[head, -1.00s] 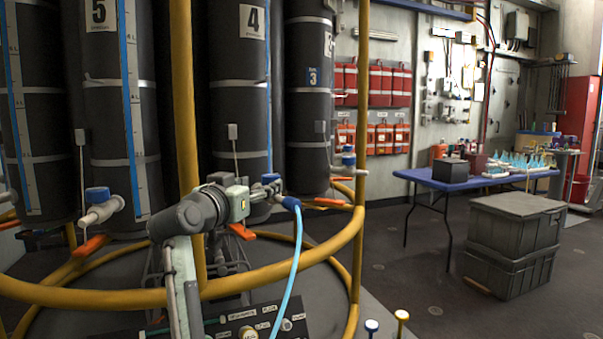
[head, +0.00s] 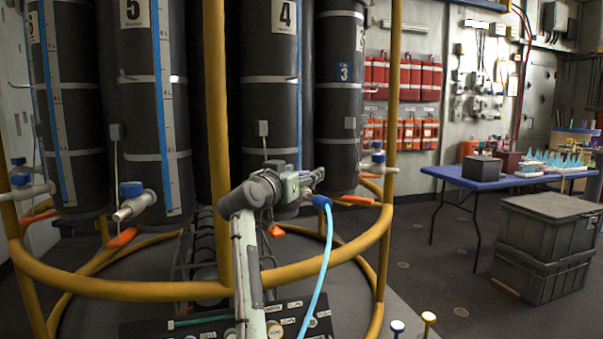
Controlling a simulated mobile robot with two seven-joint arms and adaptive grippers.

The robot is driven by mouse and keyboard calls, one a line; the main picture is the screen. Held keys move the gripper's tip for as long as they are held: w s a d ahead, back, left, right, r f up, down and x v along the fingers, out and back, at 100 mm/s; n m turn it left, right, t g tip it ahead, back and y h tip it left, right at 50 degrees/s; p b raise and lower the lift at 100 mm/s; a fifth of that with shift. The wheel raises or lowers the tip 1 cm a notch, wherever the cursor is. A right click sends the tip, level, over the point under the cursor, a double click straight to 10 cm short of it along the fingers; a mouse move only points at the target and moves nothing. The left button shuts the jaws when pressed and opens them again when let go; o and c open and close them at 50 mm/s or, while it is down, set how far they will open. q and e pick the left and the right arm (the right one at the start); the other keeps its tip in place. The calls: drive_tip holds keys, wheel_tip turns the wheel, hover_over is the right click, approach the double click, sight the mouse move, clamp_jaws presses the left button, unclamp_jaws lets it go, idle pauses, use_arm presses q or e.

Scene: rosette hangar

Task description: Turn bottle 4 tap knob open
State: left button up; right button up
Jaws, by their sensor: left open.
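Bottle 4 (head: 271,110) is a tall dark cylinder with a white number label and a blue level strip. Its lower front is covered by my left arm and gripper, so I cannot make out its tap knob clearly. An orange piece (head: 275,231) shows below that spot. My left gripper (head: 306,180) is open in front of the bottle's lower end, with its fingers to the right. A blue fitting (head: 320,202) with a light blue hose (head: 322,262) hangs close to the fingers; I cannot tell whether they touch. My right gripper is not in view.
A yellow ring rail (head: 130,288) and upright post (head: 216,130) stand around the bottles, close to my arm. Bottle 5 (head: 145,110) with its blue-knobbed tap (head: 131,190) is to the left. A blue table (head: 480,181) and grey crates (head: 545,245) stand right.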

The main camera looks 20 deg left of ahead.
use_arm(q)
drive_tip(key=shift+c, duration=0.4)
drive_tip(key=c, duration=1.1)
